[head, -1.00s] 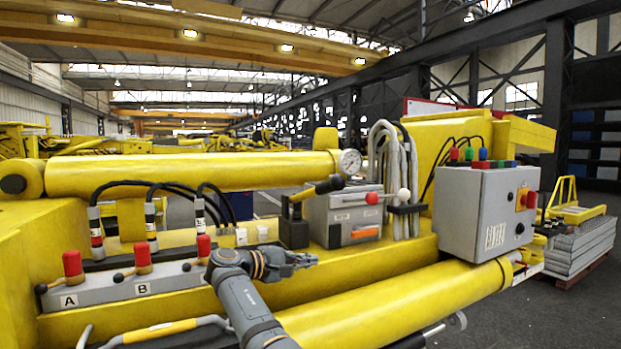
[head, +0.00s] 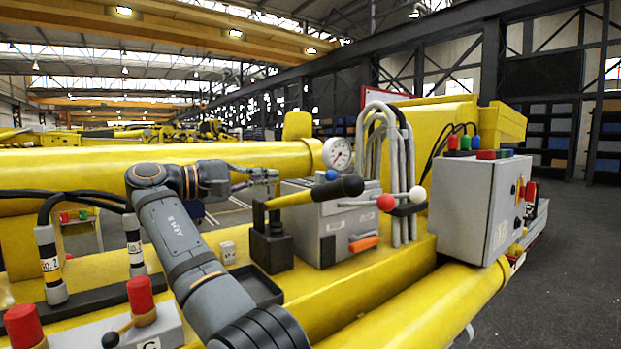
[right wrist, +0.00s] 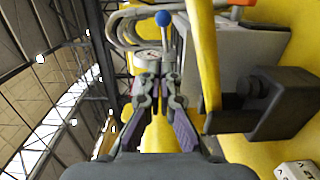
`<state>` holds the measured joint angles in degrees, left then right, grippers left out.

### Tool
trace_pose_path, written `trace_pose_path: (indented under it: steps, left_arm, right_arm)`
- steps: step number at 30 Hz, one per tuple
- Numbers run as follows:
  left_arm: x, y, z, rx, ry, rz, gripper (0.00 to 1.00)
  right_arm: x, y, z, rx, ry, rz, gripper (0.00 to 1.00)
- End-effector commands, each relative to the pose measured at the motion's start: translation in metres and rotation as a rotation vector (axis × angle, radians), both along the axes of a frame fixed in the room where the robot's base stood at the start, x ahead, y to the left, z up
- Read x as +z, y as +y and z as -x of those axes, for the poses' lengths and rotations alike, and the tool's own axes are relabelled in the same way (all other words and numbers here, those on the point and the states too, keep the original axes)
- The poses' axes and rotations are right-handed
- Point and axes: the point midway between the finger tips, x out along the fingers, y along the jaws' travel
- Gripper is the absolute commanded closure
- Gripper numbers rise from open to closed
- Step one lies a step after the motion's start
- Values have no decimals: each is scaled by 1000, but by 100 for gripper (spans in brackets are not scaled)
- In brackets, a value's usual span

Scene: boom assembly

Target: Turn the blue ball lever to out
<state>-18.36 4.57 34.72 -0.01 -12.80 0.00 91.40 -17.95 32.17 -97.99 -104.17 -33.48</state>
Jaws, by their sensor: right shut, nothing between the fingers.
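The blue ball (head: 331,175) of the lever shows in the head view just below the pressure gauge, partly behind a black-and-yellow handle (head: 345,187). Its lever rod is mostly hidden there. In the right wrist view the blue ball (right wrist: 163,18) sits on a thin rod beyond the fingertips. A red ball (head: 386,202) and a white ball (head: 417,194) are to its right. My right gripper (head: 274,175) is shut and empty, left of the blue ball and apart from it. It also shows in the right wrist view (right wrist: 150,62). My left gripper is out of view.
The black-and-yellow handle rises from a black block (head: 271,250), close to my right gripper. A grey box (head: 325,230), bent grey pipes (head: 392,150), the gauge (head: 338,153) and a grey control cabinet (head: 470,208) stand nearby. A yellow cylinder (head: 90,167) runs behind my arm.

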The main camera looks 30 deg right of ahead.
Motion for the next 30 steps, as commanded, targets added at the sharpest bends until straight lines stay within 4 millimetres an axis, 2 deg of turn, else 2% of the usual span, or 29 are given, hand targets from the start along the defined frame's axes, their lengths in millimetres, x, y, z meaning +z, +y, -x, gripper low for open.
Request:
trace_pose_path:
  steps: [4, 10, 14, 22, 30]
  left_arm:
    - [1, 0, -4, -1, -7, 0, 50]
    - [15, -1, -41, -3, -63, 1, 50]
    - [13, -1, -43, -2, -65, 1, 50]
    - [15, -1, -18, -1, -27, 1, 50]
    - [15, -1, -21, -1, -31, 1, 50]
  right_arm:
    - [-2, -35, -1, -4, 1, -1, 100]
    - [0, -78, -2, -3, 1, 0, 100]
    - [-3, -89, 10, -1, -1, -1, 100]
    - [-3, -103, 24, 0, 1, 0, 100]
    - [-3, -104, 25, 0, 2, 0, 100]
